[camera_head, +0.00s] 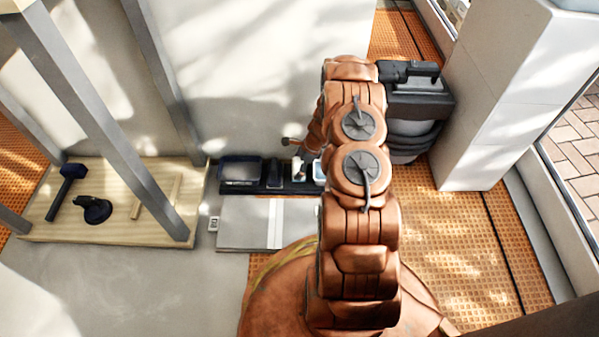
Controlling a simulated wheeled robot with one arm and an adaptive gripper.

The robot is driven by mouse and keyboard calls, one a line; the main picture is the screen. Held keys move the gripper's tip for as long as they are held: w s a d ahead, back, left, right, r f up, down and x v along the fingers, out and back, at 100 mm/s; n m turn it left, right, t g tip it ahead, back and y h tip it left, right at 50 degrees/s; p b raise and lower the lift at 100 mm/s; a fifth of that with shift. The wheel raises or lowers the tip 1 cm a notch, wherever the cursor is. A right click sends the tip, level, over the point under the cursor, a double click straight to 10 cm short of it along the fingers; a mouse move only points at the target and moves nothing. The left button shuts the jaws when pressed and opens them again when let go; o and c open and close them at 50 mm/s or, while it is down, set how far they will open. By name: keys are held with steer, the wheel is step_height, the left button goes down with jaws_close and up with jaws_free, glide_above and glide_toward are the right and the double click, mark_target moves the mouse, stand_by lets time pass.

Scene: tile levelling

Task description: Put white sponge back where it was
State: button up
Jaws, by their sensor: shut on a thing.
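My gripper (304,163) shows only in part, low over the right part of a black tray (257,189), with my arm covering much of it. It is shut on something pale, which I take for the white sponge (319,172). Only a small white patch with a bluish edge shows beside my arm. I cannot tell whether it touches the tray. In the tray, a dark blue container (240,170) stands at the left and a dark block (273,172) stands in the middle.
Pale tiles (243,222) lie in front of the tray. A wooden board at the left bears a dark mallet (66,187), a black round tool (94,210) and wooden sticks. Grey posts slant above it. A dark bucket-like machine (414,105) and a white pillar (487,110) stand at the right.

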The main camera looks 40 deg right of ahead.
steer(key=shift+w+d+f, duration=0.1)
steer(key=shift+d, duration=0.25)
steer(key=shift+f+b, duration=1.2)
steer(key=shift+f, duration=0.45)
steer(key=shift+f, duration=0.1)
steer(key=o, duration=0.9)
